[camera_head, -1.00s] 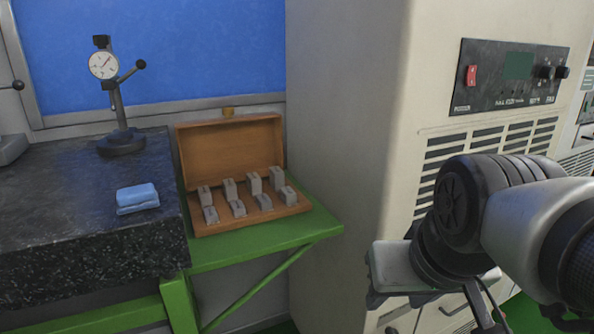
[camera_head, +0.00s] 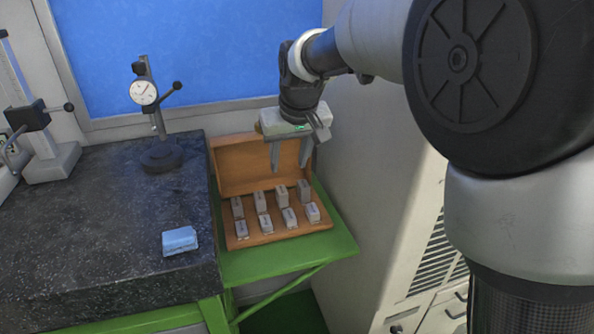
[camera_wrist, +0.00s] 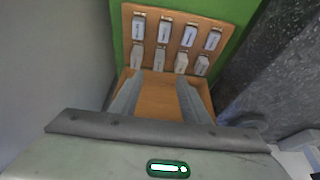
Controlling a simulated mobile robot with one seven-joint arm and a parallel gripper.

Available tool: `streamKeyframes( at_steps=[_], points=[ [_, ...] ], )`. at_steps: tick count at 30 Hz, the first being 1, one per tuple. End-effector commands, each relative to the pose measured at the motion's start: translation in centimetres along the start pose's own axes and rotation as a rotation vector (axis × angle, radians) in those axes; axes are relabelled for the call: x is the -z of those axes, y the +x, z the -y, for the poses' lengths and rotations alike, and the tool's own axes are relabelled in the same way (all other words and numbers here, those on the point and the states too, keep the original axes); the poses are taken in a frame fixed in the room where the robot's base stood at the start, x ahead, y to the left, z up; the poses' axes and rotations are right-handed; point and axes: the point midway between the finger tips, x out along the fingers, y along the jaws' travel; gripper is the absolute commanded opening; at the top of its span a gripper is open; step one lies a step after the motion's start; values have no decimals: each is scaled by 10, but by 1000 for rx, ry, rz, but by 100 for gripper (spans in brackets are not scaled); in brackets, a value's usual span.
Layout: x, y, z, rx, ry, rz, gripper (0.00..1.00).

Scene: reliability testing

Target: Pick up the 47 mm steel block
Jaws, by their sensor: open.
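Several grey steel blocks stand in two rows in an open wooden case (camera_head: 285,238). The blocks have small markings on them, too small to read, so I cannot tell which one is the 47 mm block. One front-row block (camera_head: 289,218) and one back-row block (camera_head: 281,197) show plainly. My gripper (camera_head: 289,168) is open and empty, fingers pointing down, above the back of the case in front of its raised lid. In the wrist view my gripper (camera_wrist: 158,84) shows its two fingers apart, with the block rows beyond the fingertips. No block is between the fingers.
The case sits on a green shelf (camera_head: 335,246) beside a dark granite table (camera_head: 100,240). A dial gauge stand (camera_head: 160,155) and a folded blue cloth (camera_head: 180,241) are on the granite. A beige cabinet (camera_head: 375,180) stands close on the right.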

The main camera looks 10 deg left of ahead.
Motion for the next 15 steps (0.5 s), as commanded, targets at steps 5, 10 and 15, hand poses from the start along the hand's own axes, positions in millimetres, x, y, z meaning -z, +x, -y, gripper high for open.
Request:
streamKeyframes(
  at_steps=[5,10,15],
  points=[
    [-3,42,-1,-1,2,6,42],
    [-2,78,0,-1,2,5,42],
    [-2,100,-1,-1,1,2,42]
  ],
)
